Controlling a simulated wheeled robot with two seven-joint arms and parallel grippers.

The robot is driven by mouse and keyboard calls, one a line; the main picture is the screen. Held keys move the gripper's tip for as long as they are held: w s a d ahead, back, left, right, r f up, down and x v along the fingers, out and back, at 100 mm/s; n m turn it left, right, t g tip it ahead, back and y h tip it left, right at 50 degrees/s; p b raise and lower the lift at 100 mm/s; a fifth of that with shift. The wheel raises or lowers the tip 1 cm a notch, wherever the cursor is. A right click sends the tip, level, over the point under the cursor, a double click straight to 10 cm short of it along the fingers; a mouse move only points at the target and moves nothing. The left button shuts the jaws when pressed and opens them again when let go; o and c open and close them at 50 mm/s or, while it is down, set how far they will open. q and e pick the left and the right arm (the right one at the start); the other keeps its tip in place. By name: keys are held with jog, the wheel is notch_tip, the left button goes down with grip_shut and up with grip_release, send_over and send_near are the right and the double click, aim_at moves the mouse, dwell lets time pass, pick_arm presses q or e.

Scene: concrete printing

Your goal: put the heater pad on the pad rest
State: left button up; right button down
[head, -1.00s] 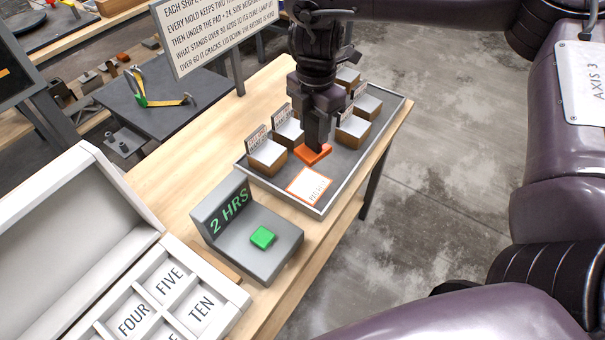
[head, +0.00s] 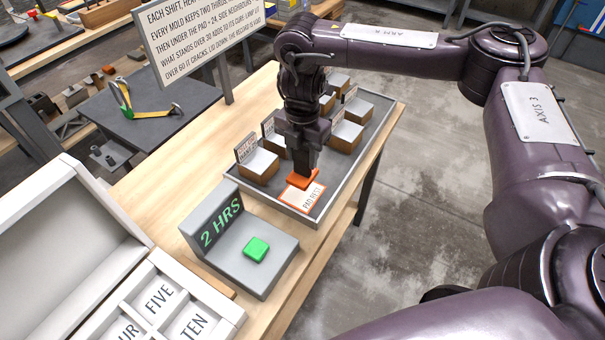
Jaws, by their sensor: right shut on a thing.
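The heater pad (head: 301,181) is a small orange block in the head view. My right gripper (head: 302,170) points down and is shut on it. The pad rest (head: 303,199) is a white card with an orange border and the words PAD REST, near the front end of the grey tray (head: 273,205). The pad overlaps the rear edge of the rest in the picture. I cannot tell whether it touches the rest or hangs just above it. The fingers hide part of the pad. My left gripper is not in view.
Several molds with labels (head: 258,165) stand in the tray behind and beside the pad. A grey timer reading 2 HRS (head: 216,225) with a green button (head: 256,249) stands in front. A white box with number compartments (head: 155,305) is at lower left.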

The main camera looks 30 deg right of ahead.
aim_at(302, 174)
jog(key=shift+f+b, duration=0.65)
jog(key=shift+f, duration=2.35)
jog(key=c, duration=0.8)
grip_release()
jog(key=shift+f, duration=0.1)
jog(key=shift+c, duration=0.2)
notch_tip(302, 174, up, 12)
jog(key=shift+r+p, duration=0.1)
jog(key=shift+p, duration=1.05)
